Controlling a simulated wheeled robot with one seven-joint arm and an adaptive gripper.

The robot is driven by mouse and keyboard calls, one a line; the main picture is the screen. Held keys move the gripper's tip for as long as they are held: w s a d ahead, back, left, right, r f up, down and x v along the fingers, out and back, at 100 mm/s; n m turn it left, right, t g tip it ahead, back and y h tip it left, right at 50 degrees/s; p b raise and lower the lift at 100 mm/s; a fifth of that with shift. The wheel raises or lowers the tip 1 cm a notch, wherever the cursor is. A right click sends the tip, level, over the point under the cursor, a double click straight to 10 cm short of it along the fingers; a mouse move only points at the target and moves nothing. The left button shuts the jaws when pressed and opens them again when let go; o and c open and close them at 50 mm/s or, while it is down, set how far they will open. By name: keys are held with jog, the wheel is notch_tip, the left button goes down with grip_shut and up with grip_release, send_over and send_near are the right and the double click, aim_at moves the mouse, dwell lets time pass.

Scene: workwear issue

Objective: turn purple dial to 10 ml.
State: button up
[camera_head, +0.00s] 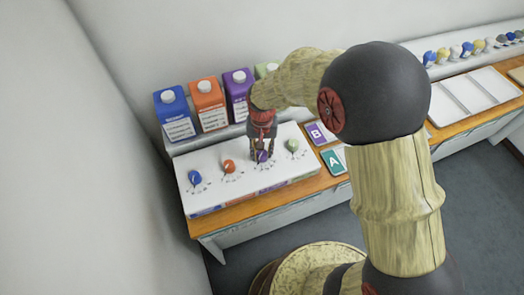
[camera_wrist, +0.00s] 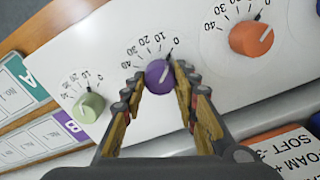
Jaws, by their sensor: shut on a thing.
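The purple dial (camera_wrist: 158,77) sits on a white panel (camera_wrist: 115,45) in the wrist view, with a printed scale of 0, 10, 20, 30 and 40 around it. Its white pointer line is directed up and right, close to the 0 mark. My gripper (camera_wrist: 160,73) has one finger on each side of the dial and is shut on it. In the head view my gripper (camera_head: 262,148) points down at the purple dial (camera_head: 262,157), which the fingers partly cover.
A blue dial (camera_head: 195,177), an orange dial (camera_head: 229,167) and a green dial (camera_head: 292,145) share the panel. Blue (camera_head: 174,113), orange (camera_head: 207,104) and purple (camera_head: 237,92) cartons stand behind it. Cards marked B (camera_head: 318,133) and A (camera_head: 333,161) lie to the right.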

aim_at(262, 153)
jog(key=c, duration=0.3)
jog(key=n+p, duration=0.1)
jog(key=n, duration=0.1)
jog(key=shift+r+n, duration=0.1)
jog(key=shift+n, duration=0.2)
jog(key=shift+n+p, duration=0.5)
jog(key=shift+n, duration=0.7)
jog(key=o, duration=1.1)
jog(key=shift+o, duration=0.2)
notch_tip(262, 153, up, 12)
